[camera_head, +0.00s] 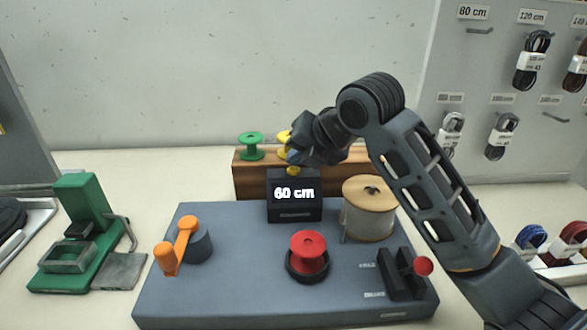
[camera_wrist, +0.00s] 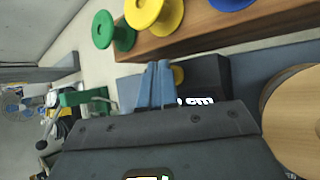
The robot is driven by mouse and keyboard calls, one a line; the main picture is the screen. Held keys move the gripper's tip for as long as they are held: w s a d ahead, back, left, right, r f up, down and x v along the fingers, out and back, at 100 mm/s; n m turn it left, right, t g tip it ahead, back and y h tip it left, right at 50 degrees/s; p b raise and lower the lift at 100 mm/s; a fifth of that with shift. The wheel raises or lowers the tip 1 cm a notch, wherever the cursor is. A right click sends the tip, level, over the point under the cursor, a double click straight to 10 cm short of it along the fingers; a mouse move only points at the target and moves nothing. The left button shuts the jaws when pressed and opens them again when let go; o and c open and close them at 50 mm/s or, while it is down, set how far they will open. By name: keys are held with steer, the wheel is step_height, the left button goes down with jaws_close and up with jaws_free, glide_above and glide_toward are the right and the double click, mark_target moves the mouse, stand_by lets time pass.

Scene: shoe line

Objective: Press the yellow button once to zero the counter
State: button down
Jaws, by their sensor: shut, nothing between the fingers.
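The counter (camera_head: 294,204) is a dark box at the back of the blue-grey machine base, and its display reads "60 cm". The yellow button (camera_head: 293,171) sits on top of the counter, partly hidden by my gripper. My gripper (camera_head: 293,158) is shut and empty, with its tips just above the button in the head view. In the wrist view the shut blue-grey fingers (camera_wrist: 157,84) cover part of the yellow button (camera_wrist: 178,75). I cannot tell whether they touch it. The counter (camera_wrist: 208,78) also shows there, its reading partly hidden.
A wooden rack (camera_head: 247,180) with a green spool (camera_head: 251,147) and a yellow spool stands behind the counter. A large wooden spool (camera_head: 369,212) is right of it. The orange crank (camera_head: 182,240), red knob (camera_head: 308,252) and red-tipped lever (camera_head: 423,266) are nearer the front.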

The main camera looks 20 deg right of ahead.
mark_target(298, 172)
steer(key=shift+f+b, duration=0.35)
steer(key=shift+f, duration=0.05)
stand_by(0.6)
steer(key=shift+r+p, duration=0.55)
steer(key=shift+r, duration=0.35)
steer(key=shift+r+p, duration=1.65)
steer(key=shift+r, duration=0.9)
steer(key=shift+s+f, duration=0.1)
